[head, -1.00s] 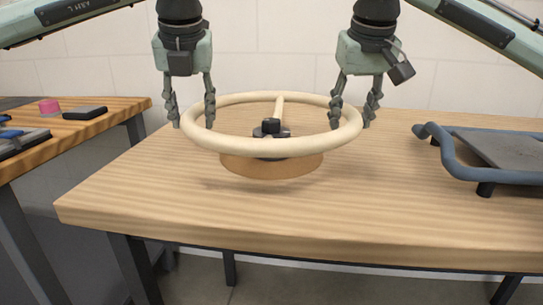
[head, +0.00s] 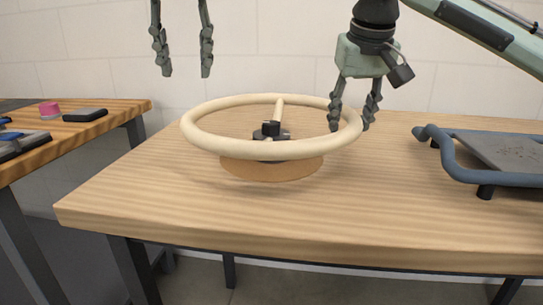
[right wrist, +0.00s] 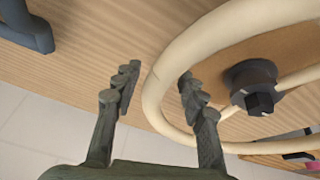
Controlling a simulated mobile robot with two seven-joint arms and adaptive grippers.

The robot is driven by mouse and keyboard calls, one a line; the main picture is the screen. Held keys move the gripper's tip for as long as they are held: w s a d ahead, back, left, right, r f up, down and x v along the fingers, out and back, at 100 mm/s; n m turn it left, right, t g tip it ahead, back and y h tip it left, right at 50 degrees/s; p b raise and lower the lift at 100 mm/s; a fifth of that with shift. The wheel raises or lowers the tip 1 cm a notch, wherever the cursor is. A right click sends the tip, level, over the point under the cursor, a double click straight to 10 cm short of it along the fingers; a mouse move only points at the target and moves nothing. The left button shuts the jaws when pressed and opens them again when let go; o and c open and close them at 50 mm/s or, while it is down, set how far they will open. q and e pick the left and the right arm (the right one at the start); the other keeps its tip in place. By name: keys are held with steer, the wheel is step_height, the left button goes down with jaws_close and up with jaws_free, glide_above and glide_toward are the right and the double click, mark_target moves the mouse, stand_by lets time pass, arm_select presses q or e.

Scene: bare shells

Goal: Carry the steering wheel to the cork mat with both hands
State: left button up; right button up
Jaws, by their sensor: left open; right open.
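The cream steering wheel (head: 215,146) with a dark hub sits over the round cork mat (head: 272,170) on the wooden table in the head view. My left gripper (head: 184,72) is open and empty, raised above and behind the wheel's left side. My right gripper (head: 349,127) is open, with its fingers on either side of the wheel's right rim. In the right wrist view the rim of the steering wheel (right wrist: 158,92) passes between the fingers of my right gripper (right wrist: 158,82). Whether either finger touches the rim cannot be told.
A blue-framed tray-like stand (head: 480,172) is on the right of the table. A second bench (head: 75,132) on the left holds a pink object (head: 49,108) and a dark block (head: 85,115). The table's front and left areas are clear.

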steer(key=v, duration=1.2)
